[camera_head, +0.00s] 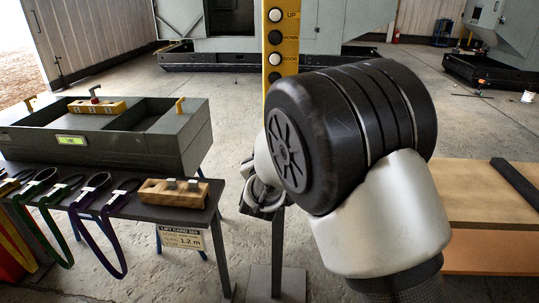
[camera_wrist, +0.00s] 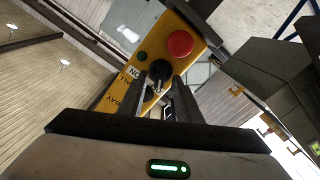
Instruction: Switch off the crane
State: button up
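The yellow crane control panel (camera_head: 282,88) stands upright in the head view, with white and black buttons and an "UP" label; my arm hides its lower part. In the wrist view the panel (camera_wrist: 197,28) is tilted and close, with a red mushroom button (camera_wrist: 180,43), a small green lamp or button and a black rotary switch (camera_wrist: 159,70) beside an "ON" label. My gripper (camera_wrist: 161,80) is open, its two dark fingers pointing at the switch, one to each side. I cannot tell whether they touch it. In the head view my gripper (camera_head: 264,193) is partly hidden behind my wrist.
A grey bench (camera_head: 205,203) on the left carries a grey open box (camera_head: 150,150), a wooden block (camera_head: 172,192) and several hanging straps. A wooden-topped surface (camera_head: 470,192) is at the right. Large grey machines stand behind, across open concrete floor.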

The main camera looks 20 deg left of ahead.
jog(key=p+v, duration=0.1)
jog(key=v, duration=1.5)
jog(key=shift+s+d+r, duration=0.1)
jog(key=shift+d, duration=0.05)
jog(key=w+d+r+m+g, duration=0.1)
jog(key=d+r+m+g, duration=0.15)
jog(key=d, duration=0.35)
jog(key=w+d+r+m+g, duration=0.1)
jog(key=w+d+r+g, duration=0.15)
jog(key=d, duration=0.25)
jog(key=s+d+m+g+h, duration=0.4)
jog(key=s+d+m+g, duration=0.25)
jog(key=s+d, duration=1.6)
notch_tip(320, 180, up, 17)
jog(key=w+n+p, duration=0.1)
jog(key=p, duration=1.7)
jog(key=shift+w+d, duration=0.35)
jog(key=shift+g, duration=0.25)
